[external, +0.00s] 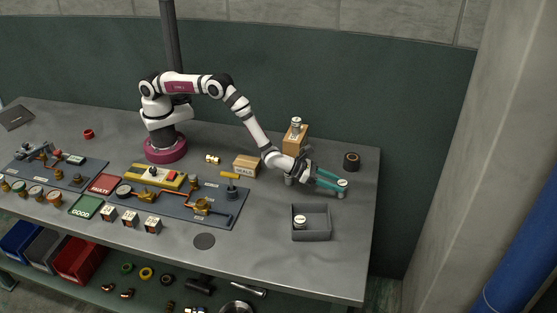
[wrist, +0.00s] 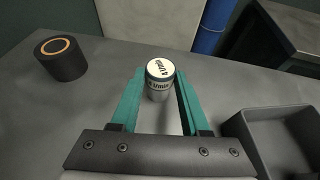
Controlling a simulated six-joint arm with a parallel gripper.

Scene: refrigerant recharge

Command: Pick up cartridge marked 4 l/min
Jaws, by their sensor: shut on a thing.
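A small grey cylindrical cartridge with a white top (wrist: 160,68) sits between my fingertips in the wrist view. Its label appears to read 4 l/min. The same cartridge shows small in the external view (external: 341,186), at the right of the table. My gripper (wrist: 158,88) has teal fingers, one on each side of the cartridge, and is shut on it. My gripper also shows in the external view (external: 335,184), low over the table. The cartridge looks upright; I cannot tell whether its base touches the table.
A grey open bin (external: 311,237) stands in front of my gripper and holds a white-topped cartridge (external: 300,221). A dark ring-topped cylinder (external: 351,161) stands behind. Another cartridge (external: 296,123) is on a cardboard box (external: 295,139). A carton (external: 246,166) and a blue fixture panel (external: 170,205) lie to the left.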

